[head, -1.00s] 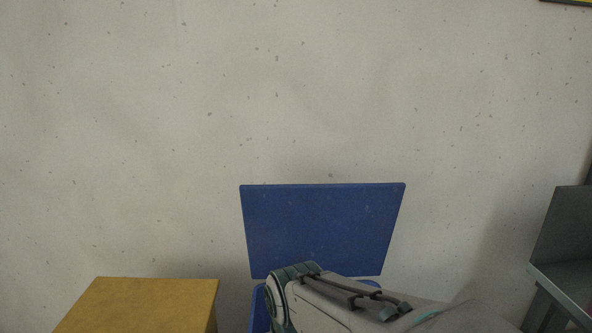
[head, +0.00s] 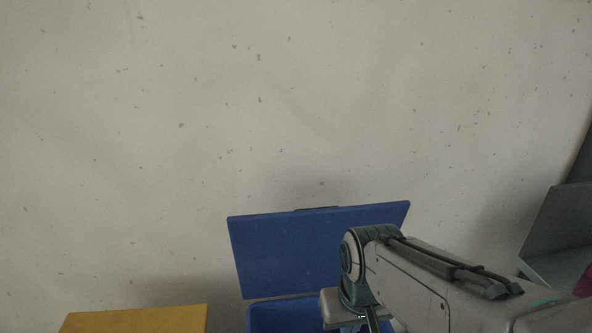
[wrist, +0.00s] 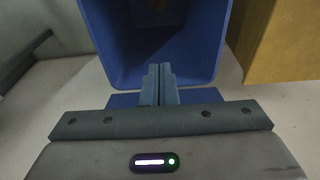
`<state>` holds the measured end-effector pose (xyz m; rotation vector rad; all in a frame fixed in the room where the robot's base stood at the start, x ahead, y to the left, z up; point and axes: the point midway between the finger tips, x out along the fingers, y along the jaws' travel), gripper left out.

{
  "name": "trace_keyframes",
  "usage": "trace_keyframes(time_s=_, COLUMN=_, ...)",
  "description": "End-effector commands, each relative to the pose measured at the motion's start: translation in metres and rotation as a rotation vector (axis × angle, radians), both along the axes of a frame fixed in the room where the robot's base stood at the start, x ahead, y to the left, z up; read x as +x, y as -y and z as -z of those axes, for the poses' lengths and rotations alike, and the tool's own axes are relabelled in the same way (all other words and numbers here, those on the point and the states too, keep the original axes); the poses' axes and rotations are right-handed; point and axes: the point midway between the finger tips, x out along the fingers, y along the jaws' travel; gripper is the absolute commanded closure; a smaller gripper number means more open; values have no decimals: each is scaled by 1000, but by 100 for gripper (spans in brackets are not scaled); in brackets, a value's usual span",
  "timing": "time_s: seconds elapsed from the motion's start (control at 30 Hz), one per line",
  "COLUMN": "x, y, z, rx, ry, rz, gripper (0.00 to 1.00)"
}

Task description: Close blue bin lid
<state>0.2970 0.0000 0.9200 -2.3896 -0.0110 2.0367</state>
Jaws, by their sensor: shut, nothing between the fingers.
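The blue bin's lid (head: 295,252) stands raised behind the bin, tilted against the pale wall in the head view. The blue bin (head: 285,316) shows below it, cut by the bottom edge and partly covered by my arm. In the wrist view the open blue bin (wrist: 160,72) is seen with its inside exposed. My gripper (wrist: 158,70) is shut and empty, its fingers together in front of the bin opening. In the head view my wrist is in front of the lid's lower right part, and the fingertips are not shown there.
A yellow box (head: 140,319) stands left of the bin in the head view; it also shows at the right of the wrist view (wrist: 285,40). A grey metal unit (head: 562,235) stands at the right. A pale wall is close behind the lid.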

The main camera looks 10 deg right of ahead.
Motion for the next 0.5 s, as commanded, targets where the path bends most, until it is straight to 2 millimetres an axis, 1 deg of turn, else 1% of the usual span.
trace_keyframes(time_s=0.03, x=1, y=-1, z=-27, rx=1, ry=3, rz=-1, gripper=100)
trace_keyframes(time_s=0.17, x=6, y=0, z=-62, rx=2, ry=7, rz=0, gripper=100)
trace_keyframes(time_s=0.27, x=14, y=0, z=-91, rx=2, ry=12, rz=0, gripper=100)
trace_keyframes(time_s=0.33, x=23, y=-1, z=-113, rx=2, ry=16, rz=-2, gripper=100)
trace_keyframes(time_s=0.37, x=28, y=-1, z=-123, rx=2, ry=16, rz=-3, gripper=100)
trace_keyframes(time_s=0.43, x=48, y=-2, z=-150, rx=0, ry=18, rz=-5, gripper=100)
trace_keyframes(time_s=0.47, x=61, y=-2, z=-160, rx=-1, ry=18, rz=-6, gripper=100)
trace_keyframes(time_s=0.5, x=77, y=-2, z=-166, rx=-3, ry=18, rz=-6, gripper=100)
